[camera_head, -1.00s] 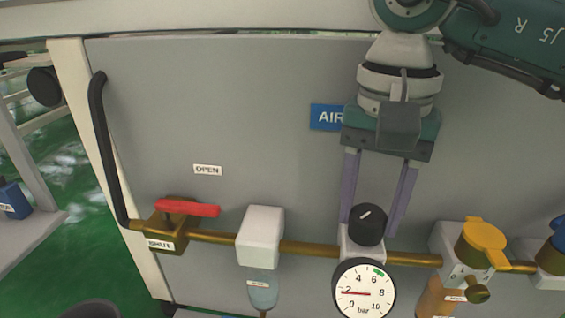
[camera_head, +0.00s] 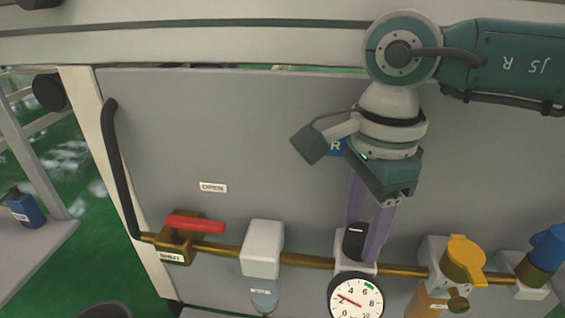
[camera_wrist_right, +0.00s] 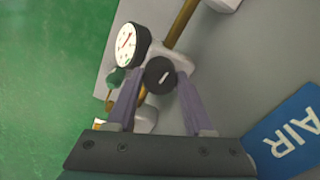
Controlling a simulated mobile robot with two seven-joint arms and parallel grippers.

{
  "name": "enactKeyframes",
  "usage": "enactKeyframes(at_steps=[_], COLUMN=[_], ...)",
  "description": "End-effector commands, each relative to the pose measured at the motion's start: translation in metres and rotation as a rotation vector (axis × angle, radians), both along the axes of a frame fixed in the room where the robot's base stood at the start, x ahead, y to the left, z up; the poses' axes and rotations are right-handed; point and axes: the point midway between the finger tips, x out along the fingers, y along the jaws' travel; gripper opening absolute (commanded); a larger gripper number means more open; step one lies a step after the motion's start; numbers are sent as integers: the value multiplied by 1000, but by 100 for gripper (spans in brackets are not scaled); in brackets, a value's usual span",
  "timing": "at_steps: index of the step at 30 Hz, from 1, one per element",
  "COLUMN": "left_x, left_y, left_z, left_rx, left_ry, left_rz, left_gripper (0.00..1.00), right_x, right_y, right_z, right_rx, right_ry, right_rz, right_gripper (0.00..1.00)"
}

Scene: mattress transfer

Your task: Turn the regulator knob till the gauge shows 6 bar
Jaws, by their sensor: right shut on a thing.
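The black regulator knob (camera_head: 356,243) sits on a pale block on the brass pipe, with a white line on its face. My right gripper (camera_head: 367,246) is shut on it, one finger on each side. The knob also shows between the fingers in the right wrist view (camera_wrist_right: 160,76). The round white gauge (camera_head: 356,299) is just below the knob; its red needle points close to 2, well short of the green mark near 6. The gauge's lower edge is cut off. In the wrist view the gauge (camera_wrist_right: 127,45) is small. My left gripper is out of view.
A red lever valve (camera_head: 194,224) and a white filter block (camera_head: 262,249) are left of the regulator. A yellow knob (camera_head: 464,259) and a blue-capped part (camera_head: 548,248) are to the right.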

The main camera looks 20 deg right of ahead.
Motion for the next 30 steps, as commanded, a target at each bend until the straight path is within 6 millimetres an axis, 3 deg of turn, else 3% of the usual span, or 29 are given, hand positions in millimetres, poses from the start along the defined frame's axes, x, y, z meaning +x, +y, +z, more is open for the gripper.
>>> enactKeyframes(at_steps=[18,30], left_x=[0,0], left_y=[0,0], left_z=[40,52], left_rx=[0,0], left_ry=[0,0], left_rz=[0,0], left_gripper=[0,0], right_x=[0,0], right_y=[0,0], right_z=[3,1], right_rx=[-1,0], right_ry=[0,1], right_rz=[-562,-773], right_gripper=[0,0])
